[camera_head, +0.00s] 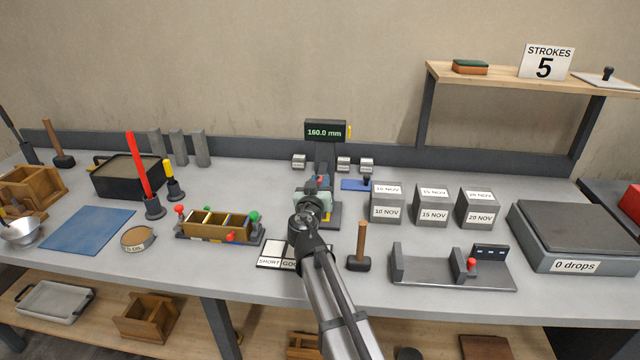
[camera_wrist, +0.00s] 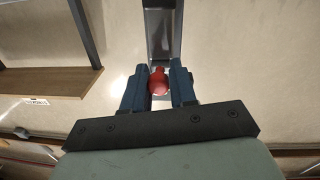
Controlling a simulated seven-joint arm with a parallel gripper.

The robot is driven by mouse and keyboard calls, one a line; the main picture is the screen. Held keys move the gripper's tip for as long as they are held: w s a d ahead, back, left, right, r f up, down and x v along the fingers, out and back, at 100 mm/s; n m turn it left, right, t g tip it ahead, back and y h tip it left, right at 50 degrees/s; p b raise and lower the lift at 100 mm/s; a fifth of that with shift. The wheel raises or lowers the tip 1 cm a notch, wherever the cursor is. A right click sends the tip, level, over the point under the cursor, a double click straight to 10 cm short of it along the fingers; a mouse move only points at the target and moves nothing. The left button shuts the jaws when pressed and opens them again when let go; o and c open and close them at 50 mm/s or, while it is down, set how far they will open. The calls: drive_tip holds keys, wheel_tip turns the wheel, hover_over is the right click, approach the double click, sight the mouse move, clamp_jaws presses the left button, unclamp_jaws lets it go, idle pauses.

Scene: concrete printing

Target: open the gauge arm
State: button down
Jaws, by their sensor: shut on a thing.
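The gauge stands at the back centre of the bench, with a dark display (camera_head: 325,131) that reads 160.0 mm on a dark post (camera_head: 324,155). My gripper (camera_head: 319,181) is in front of the post and hides much of the gauge's lower part. In the wrist view my gripper (camera_wrist: 159,86) is shut on a red knob (camera_wrist: 158,84), one finger on each side. A grey metal bar (camera_wrist: 160,40) runs up from behind the knob. I cannot tell from these frames how far the gauge arm is turned.
Several dated concrete cubes (camera_head: 432,204) stand to the right of my gripper. A mallet (camera_head: 360,248) stands just right of my arm. A grey fixture with a red knob (camera_head: 471,264) is at the front right. A mould with coloured knobs (camera_head: 217,227) is on the left.

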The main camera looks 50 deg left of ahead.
sight(322, 176)
drive_tip(key=shift+w+d+r, duration=0.15)
drive_tip(key=shift+d+r, duration=0.05)
drive_tip(key=shift+w+a+r+g+h, duration=0.1)
drive_tip(key=shift+r+g+h, duration=0.55)
drive_tip(key=shift+r, duration=0.2)
drive_tip(key=shift+w+a+r+g+h, duration=0.1)
drive_tip(key=shift+r+g+h, duration=0.55)
drive_tip(key=shift+r, duration=0.15)
drive_tip(key=r+g+h, duration=0.1)
drive_tip(key=w+a+r+g+h, duration=0.1)
drive_tip(key=r+g, duration=0.1)
drive_tip(key=shift+w+a+r+h, duration=0.25)
drive_tip(key=shift+r+h, duration=0.05)
drive_tip(key=shift+h, duration=0.1)
drive_tip(key=shift+w+a+r, duration=0.3)
drive_tip(key=shift+w+r, duration=0.05)
drive_tip(key=shift+r, duration=0.15)
drive_tip(key=shift+w+a+r, duration=0.3)
drive_tip(key=shift+w+r, duration=0.05)
drive_tip(key=shift+r, duration=0.1)
drive_tip(key=c, duration=1.1)
unclamp_jaws()
drive_tip(key=shift+c, duration=0.2)
drive_tip(key=shift+o, duration=0.7)
drive_tip(key=shift+s, duration=0.1)
